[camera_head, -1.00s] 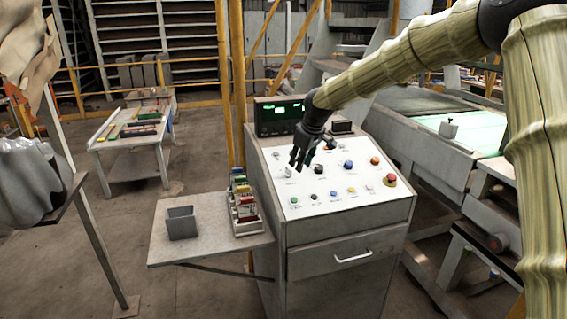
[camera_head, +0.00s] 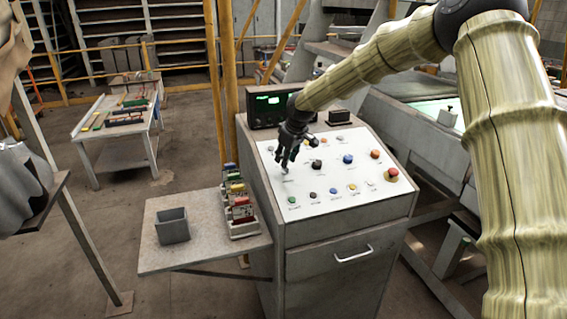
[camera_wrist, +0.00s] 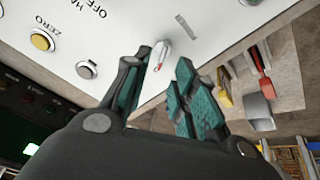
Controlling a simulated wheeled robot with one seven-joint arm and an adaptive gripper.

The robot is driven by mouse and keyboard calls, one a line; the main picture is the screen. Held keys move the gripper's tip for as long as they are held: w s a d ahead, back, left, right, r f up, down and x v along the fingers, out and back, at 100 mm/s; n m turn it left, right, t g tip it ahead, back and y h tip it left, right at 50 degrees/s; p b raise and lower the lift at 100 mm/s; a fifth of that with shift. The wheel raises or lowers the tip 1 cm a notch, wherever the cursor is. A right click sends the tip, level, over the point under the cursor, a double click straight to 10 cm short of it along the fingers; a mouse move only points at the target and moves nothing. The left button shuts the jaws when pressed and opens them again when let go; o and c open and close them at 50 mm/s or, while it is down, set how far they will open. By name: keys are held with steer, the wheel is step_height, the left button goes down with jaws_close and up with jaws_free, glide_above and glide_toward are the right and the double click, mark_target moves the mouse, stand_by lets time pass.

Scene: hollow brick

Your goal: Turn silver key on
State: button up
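My gripper (camera_wrist: 163,72) is open, with one dark, teal-padded finger on each side of the knob in the wrist view. I cannot tell whether either finger touches it. In the head view my gripper (camera_head: 286,163) hangs over the upper left of the panel (camera_head: 325,195), and the knob (camera_head: 285,172) shows small at the fingertips. The knob's label is not readable.
Several coloured buttons surround the spot, including a yellow one (camera_wrist: 42,40), a grey one (camera_wrist: 86,69) and a red mushroom button (camera_head: 391,175). A dark display unit (camera_head: 268,108) stands behind the panel. A side shelf (camera_head: 200,255) holds a grey box (camera_head: 173,226) and a rack of coloured items (camera_head: 238,205).

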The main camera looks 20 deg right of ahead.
steer(key=shift+w+f, duration=0.25)
steer(key=shift+f, duration=0.15)
steer(key=shift+f+p, duration=0.6)
steer(key=shift+f, duration=0.1)
steer(key=shift+p+x, duration=0.35)
steer(key=shift+x, duration=0.85)
steer(key=shift+w, duration=0.1)
steer(key=shift+c, duration=0.2)
jaws_close()
